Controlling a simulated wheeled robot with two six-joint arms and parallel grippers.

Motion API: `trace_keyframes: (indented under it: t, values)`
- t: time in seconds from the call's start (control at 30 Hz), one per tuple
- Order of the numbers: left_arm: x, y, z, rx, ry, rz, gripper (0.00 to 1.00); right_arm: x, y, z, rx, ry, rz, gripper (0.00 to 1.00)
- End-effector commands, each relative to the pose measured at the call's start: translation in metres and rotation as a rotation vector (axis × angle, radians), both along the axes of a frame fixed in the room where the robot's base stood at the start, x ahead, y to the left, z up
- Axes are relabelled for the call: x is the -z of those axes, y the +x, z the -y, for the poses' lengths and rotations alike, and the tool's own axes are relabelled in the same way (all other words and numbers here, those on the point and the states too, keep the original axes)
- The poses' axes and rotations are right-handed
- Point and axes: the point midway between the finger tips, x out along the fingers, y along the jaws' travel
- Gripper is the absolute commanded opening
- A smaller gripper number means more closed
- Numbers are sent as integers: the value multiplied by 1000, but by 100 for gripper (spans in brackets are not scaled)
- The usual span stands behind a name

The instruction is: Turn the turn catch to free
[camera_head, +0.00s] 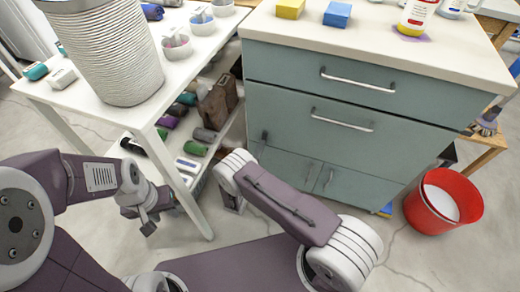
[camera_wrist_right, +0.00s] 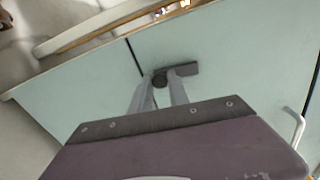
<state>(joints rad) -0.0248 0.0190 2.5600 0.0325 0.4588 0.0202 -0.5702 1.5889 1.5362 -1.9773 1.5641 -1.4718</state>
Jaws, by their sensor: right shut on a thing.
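The turn catch (camera_wrist_right: 185,69) shows in the right wrist view as a dark round hub with a flat grey tab pointing right. It sits on the pale green cabinet front, beside a dark seam. My right gripper (camera_wrist_right: 160,82) has its two grey fingers on either side of the hub and is shut on it. In the head view my right arm's forearm and wrist hide most of that gripper. My left gripper (camera_head: 143,215) hangs in front of the white table, away from the cabinet; its finger opening is unclear.
The green cabinet (camera_head: 390,103) has drawers with bar handles above small lower doors. A red bucket (camera_head: 470,208) stands on the floor at its right. A white table (camera_head: 115,110) with a ribbed basket (camera_head: 105,55) is at left, with several rolled items below.

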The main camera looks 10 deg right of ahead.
Motion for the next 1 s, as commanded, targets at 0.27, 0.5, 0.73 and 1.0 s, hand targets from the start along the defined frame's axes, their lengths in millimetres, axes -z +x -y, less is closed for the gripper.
trace_keyframes:
  t: [0.27, 0.5, 0.73, 1.0]
  values:
    - [1, 0, 0, 0, 0, 0, 36, 1, 0, 0, 1, -83, -57, 0]
    - [1, 0, 0, 0, 0, 0, 36, 0, 0, 0, 1, -106, -73, 0]
    - [1, 0, 0, 0, 0, 0, 36, 0, 0, 0, 1, -108, -74, 0]
    - [1, 0, 0, 0, 0, 0, 36, 0, 0, 0, 1, -107, -74, 43]
